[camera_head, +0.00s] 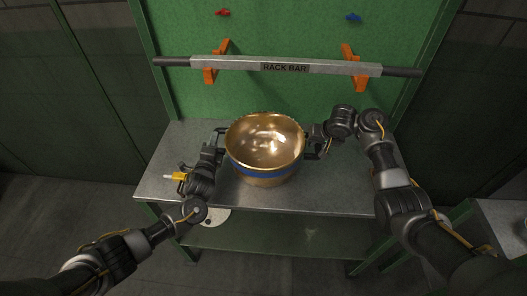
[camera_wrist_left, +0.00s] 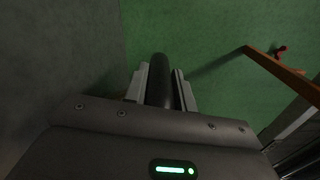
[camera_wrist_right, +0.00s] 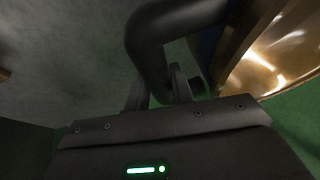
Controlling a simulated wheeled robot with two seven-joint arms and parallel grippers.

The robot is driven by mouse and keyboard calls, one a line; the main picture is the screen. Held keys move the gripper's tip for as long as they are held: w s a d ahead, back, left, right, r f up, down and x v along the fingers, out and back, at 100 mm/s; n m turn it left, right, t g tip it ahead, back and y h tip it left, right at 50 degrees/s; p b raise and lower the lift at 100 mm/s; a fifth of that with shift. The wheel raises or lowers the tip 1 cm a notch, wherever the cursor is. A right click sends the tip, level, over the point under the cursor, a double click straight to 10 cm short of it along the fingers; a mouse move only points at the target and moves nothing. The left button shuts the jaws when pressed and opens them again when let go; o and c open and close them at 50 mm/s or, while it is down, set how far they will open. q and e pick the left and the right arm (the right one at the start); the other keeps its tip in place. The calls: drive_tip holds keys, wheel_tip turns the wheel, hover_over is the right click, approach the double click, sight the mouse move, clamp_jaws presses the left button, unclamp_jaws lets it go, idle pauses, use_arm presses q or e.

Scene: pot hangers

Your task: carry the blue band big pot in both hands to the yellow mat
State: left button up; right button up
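The big golden pot with a blue band (camera_head: 262,171) is upright and open at the top, over the middle of the grey metal table (camera_head: 335,190). I cannot tell whether its base touches the table. My left gripper (camera_head: 219,141) is at the pot's left side; in the left wrist view a dark handle bar (camera_wrist_left: 160,80) lies between its fingers. My right gripper (camera_head: 314,142) is at the right side; in the right wrist view its fingers (camera_wrist_right: 160,92) close around the dark curved handle (camera_wrist_right: 145,35), with the golden pot (camera_wrist_right: 265,60) beside it. No yellow mat shows in any view.
A rack bar (camera_head: 285,67) on orange brackets (camera_head: 217,62) spans the green back panel behind the pot. Small red (camera_head: 223,12) and blue (camera_head: 353,17) hooks are above. Another grey table (camera_head: 500,222) is at the right edge. The tabletop beside the pot is clear.

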use_arm(q)
clamp_jaws()
use_arm(e)
clamp_jaws()
use_arm(q)
drive_tip(key=shift+w+r, duration=0.15)
drive_tip(key=shift+r, duration=0.05)
use_arm(e)
drive_tip(key=shift+w+r, duration=0.2)
drive_tip(key=shift+r, duration=0.05)
